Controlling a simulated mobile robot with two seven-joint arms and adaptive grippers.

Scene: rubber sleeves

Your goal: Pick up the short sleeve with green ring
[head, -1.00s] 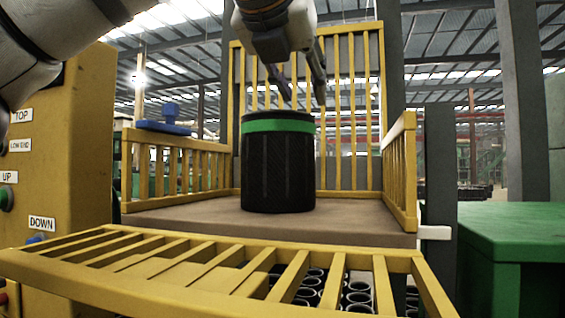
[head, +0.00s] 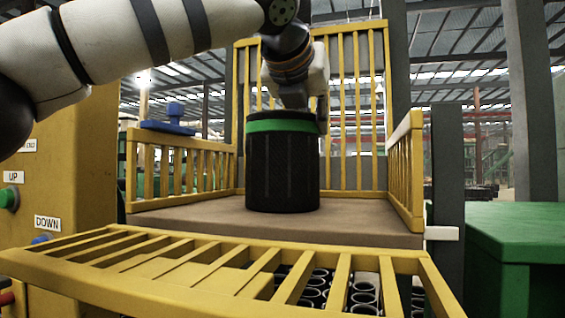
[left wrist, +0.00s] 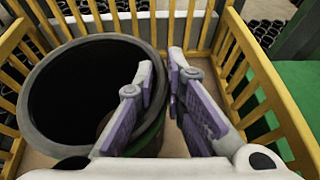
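The short black sleeve with a green ring (head: 283,165) stands upright on the brown platform in the head view. Its green band is near the top. In the left wrist view its open round top (left wrist: 85,90) fills the left side. My left gripper (head: 318,116) is at the sleeve's right rim, coming down from above. In the left wrist view its two fingers (left wrist: 163,100) are apart, one over the opening and one outside the wall, with the rim and green band between them. Contact with the wall cannot be told. My right gripper is not in view.
Yellow rails (head: 405,170) enclose the platform (head: 375,215) at the sides and back. A lowered yellow slatted gate (head: 130,255) lies in front, with several small black sleeves (head: 362,295) below. A yellow control box (head: 70,190) stands left and a green table (head: 520,235) right.

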